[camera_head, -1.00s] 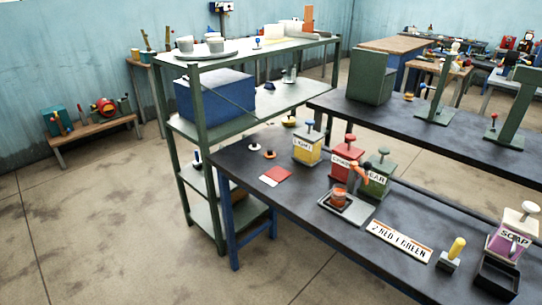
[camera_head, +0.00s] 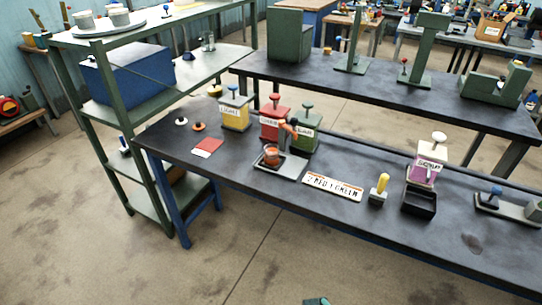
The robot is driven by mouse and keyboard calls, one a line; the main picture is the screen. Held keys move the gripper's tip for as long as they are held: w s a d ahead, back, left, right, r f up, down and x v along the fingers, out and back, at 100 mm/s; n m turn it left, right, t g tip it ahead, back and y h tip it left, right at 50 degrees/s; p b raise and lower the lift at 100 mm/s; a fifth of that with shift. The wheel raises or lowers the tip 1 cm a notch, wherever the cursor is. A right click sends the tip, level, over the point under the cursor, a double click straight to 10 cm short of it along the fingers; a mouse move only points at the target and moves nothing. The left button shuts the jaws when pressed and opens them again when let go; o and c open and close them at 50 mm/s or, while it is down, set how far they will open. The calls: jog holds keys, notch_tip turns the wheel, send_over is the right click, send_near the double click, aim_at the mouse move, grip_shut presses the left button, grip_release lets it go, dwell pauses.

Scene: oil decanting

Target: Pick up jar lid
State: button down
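Two small round discs with dark knobs, lid-like in shape, lie at the left end of the dark workbench: a white one (camera_head: 181,121) and an orange one (camera_head: 198,127). I cannot tell for sure which is the jar lid. A small jar with orange-red contents (camera_head: 271,155) stands on a grey tray (camera_head: 291,167) below the dispensers. My gripper is not recognisable in view. Only a small green piece shows at the bottom edge, and I cannot tell what it is.
Yellow (camera_head: 235,114), red (camera_head: 273,122) and green (camera_head: 305,132) dispensers stand behind the jar. A red-and-white card (camera_head: 207,147) lies near the discs. A sign (camera_head: 332,187), a yellow-handled stamp (camera_head: 379,189) and a purple dispenser (camera_head: 427,166) are right. Floor in front is clear.

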jog(key=c, duration=0.9)
grip_release()
